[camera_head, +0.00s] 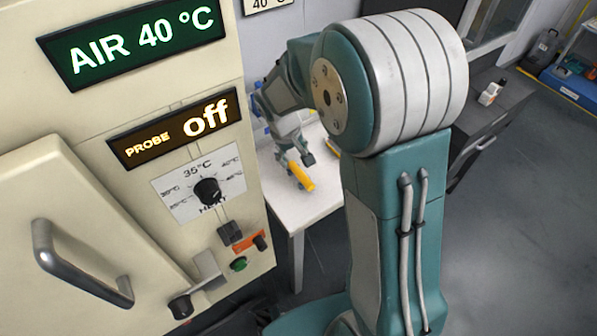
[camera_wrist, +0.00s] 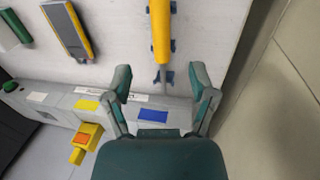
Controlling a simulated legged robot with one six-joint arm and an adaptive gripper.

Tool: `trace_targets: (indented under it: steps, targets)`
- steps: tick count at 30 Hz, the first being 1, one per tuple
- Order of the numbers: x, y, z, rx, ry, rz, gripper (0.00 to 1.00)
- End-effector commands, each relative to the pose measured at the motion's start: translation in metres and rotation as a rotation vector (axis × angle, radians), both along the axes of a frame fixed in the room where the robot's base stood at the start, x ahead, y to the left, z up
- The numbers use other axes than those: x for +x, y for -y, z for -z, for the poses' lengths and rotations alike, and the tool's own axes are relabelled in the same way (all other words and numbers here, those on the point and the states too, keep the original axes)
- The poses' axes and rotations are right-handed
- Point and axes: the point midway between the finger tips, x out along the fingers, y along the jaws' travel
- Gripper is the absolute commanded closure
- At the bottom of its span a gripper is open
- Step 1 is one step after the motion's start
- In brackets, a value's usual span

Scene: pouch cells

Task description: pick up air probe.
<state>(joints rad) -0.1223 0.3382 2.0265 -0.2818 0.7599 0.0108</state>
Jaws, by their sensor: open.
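The air probe (camera_wrist: 161,35) has a yellow handle and a thin grey tip. In the wrist view it lies at top centre along blue clips on a white surface, its top end cut off by the frame. My gripper (camera_wrist: 160,82) is open, with its two fingers on either side of the line of the tip and nothing held between them. In the head view my gripper (camera_head: 297,163) is low over the white table (camera_head: 318,203), close to a yellow rod that looks like the probe (camera_head: 301,177). Whether they touch is unclear.
A yellow-edged grey device (camera_wrist: 67,30) and a green item (camera_wrist: 14,26) lie left of the probe. A yellow block (camera_wrist: 87,140) sits at the lower left. A cream cabinet (camera_head: 75,150) with display and knobs stands left of the table; a dark cabinet (camera_head: 490,125) stands right.

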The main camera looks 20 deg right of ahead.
Motion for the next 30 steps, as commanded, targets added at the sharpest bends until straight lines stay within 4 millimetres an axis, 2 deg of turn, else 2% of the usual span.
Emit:
trace_targets:
  steps: [3, 8, 16, 20, 26, 27, 28, 29, 30]
  targets:
    - [0.001, 0.003, 0.019, 0.000, -0.003, 0.001, 0.27]
    - [0.002, 0.005, 0.030, 0.001, 0.000, 0.001, 0.27]
    - [0.005, 0.011, 0.069, 0.000, -0.003, 0.002, 0.27]
    - [0.005, 0.013, 0.078, 0.001, -0.001, 0.001, 0.27]
    - [0.006, 0.013, 0.078, 0.000, 0.001, 0.001, 0.27]
    - [0.006, 0.013, 0.078, 0.000, 0.001, 0.001, 0.35]
    - [0.006, 0.013, 0.078, 0.000, 0.001, 0.001, 0.49]
    - [0.006, 0.013, 0.078, 0.000, 0.001, 0.001, 0.62]
    - [0.006, 0.013, 0.078, 0.000, 0.001, 0.001, 0.80]
